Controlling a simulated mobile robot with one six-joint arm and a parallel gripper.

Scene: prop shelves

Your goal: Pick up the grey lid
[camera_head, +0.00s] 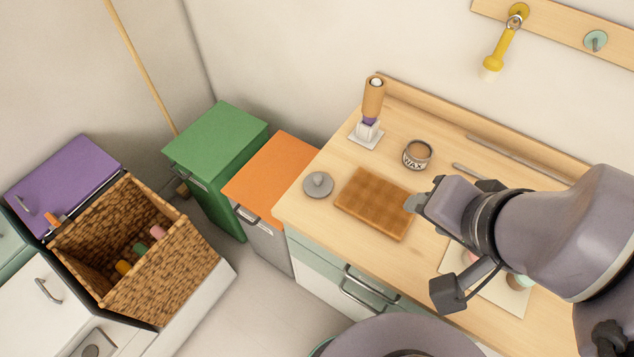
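The grey lid (318,184) is a small round disc with a knob on top. It lies flat on the wooden worktop (335,150), near its left edge and left of a brown wooden board (374,202). My gripper (421,203) is over the worktop at the right edge of the board, well to the right of the lid and apart from it. A small grey rounded piece shows at its tip; I cannot tell whether it is a fingertip or something else. My arm hides much of the gripper and the worktop's right part.
A wood-handled tool (372,103) stands upright behind the lid, with an open tin (417,154) to its right. Orange (272,172) and green (216,144) topped bins stand left of the worktop. A wicker basket (165,265) is further left.

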